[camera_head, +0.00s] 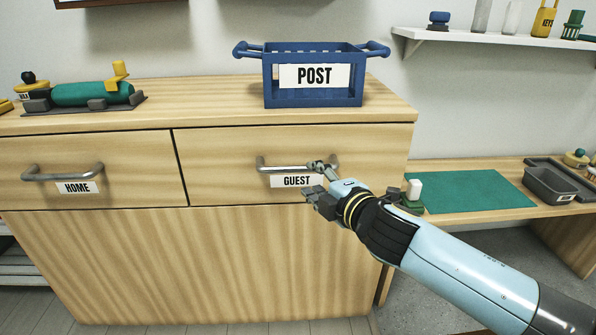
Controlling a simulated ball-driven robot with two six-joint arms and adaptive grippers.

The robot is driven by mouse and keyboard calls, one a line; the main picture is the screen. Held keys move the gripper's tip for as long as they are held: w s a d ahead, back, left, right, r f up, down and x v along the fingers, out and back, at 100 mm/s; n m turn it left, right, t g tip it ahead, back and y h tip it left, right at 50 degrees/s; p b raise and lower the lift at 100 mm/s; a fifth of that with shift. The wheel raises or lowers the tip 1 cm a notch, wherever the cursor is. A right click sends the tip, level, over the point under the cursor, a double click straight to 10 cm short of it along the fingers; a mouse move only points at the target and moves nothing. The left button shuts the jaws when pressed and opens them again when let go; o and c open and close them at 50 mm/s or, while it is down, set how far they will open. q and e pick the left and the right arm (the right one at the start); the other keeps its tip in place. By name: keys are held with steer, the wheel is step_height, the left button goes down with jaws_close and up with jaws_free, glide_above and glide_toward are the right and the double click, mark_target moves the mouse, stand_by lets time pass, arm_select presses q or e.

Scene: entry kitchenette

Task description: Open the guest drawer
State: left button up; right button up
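The guest drawer (225,160) is the right-hand drawer of a light wooden cabinet. Its front looks flush with the cabinet. A metal bar handle (280,168) runs across it, with a white GUEST label (290,181) just below. My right gripper (316,178) comes in from the lower right and is at the right end of the handle. One finger is up by the bar and the other is lower, by the label's right side, with a gap between them. I cannot tell whether it touches the handle. My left gripper is not in view.
A HOME drawer (90,170) with its own handle is at the left. A blue POST basket (313,95) and a green roll (92,94) stand on the cabinet top (205,98). At the right, a lower bench holds a green mat (470,192) and a dark tray (552,184).

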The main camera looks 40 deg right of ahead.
mark_target(300, 170)
steer(key=x, duration=0.6)
steer(key=shift+w+f, duration=0.15)
steer(key=shift+w, duration=0.55)
steer(key=shift+w+d+f, duration=0.1)
steer(key=shift+w+f, duration=0.05)
steer(key=shift+w, duration=0.15)
steer(key=c, duration=0.8)
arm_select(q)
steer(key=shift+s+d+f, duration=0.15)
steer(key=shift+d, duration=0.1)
arm_select(e)
jaws_close()
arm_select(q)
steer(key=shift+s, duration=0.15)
